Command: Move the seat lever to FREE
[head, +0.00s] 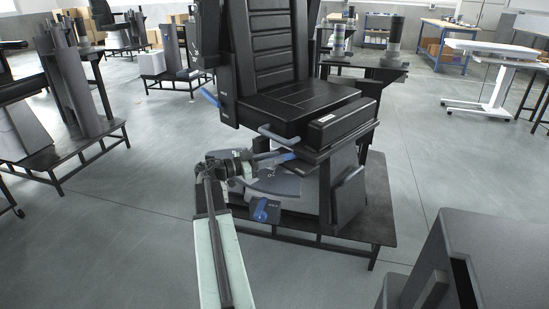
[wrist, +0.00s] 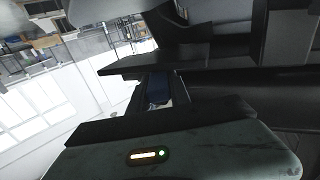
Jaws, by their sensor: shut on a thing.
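A black padded seat (head: 290,100) stands on a dark stand in the head view. A blue lever (head: 284,158) sticks out to the left from under the seat, and I take it as the seat lever. My gripper (head: 250,164) is at its left end. In the wrist view the blue lever (wrist: 158,88) lies between the two dark jaws of my gripper (wrist: 152,97), which are shut on it. The jaws and wrist hide part of the lever. No FREE mark can be read.
Other blue parts are close by: a handle (head: 209,97) at the seat's left, a bar (head: 278,136) at the seat's front, and a low part (head: 265,210) below my gripper. A dark box (head: 490,260) stands at the right front. Open floor (head: 130,220) lies to the left.

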